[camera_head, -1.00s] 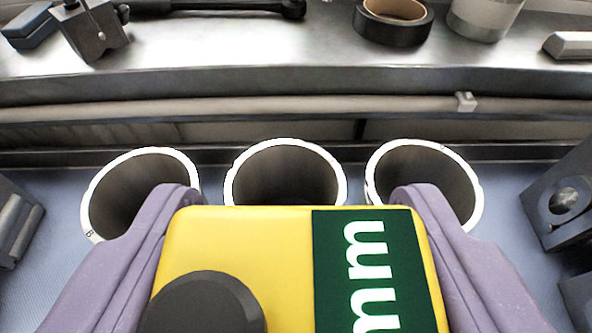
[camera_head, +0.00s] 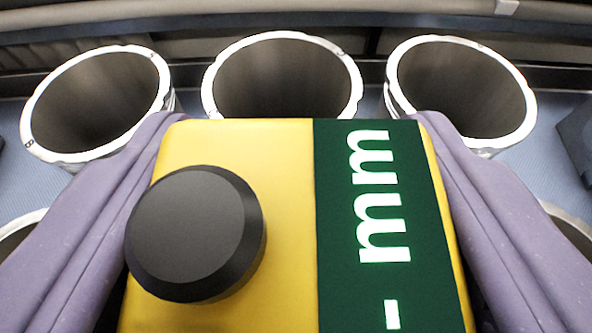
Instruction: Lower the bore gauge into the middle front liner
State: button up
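The bore gauge (camera_head: 285,230) has a yellow body, a black round knob and a green panel with white "mm" lettering. My gripper (camera_head: 297,128) is shut on it, with one purple finger against each side. The gauge fills the lower middle of the view. Its lower end is hidden, so I cannot tell whether it is inside a liner. The middle front liner is hidden behind the gauge. Small rim parts of the left front liner (camera_head: 20,222) and right front liner (camera_head: 570,222) show at the sides.
Three open back liners stand in a row beyond the gauge: left (camera_head: 97,102), middle (camera_head: 283,78) and right (camera_head: 462,88). They stand on a blue surface (camera_head: 545,165). A dark block (camera_head: 578,140) is at the right edge. A rail (camera_head: 300,14) runs behind.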

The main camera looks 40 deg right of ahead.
jog(key=shift+f+b, duration=0.35)
jog(key=shift+f, duration=0.1)
dwell(0.5)
dwell(1.2)
jog(key=o, duration=1.6)
jog(key=shift+o, duration=0.2)
jog(key=p+v, duration=0.1)
jog(key=v, duration=0.6)
jog(key=shift+s+a+r, duration=0.15)
jog(key=shift+s+a, duration=0.05)
jog(key=shift+a, duration=0.05)
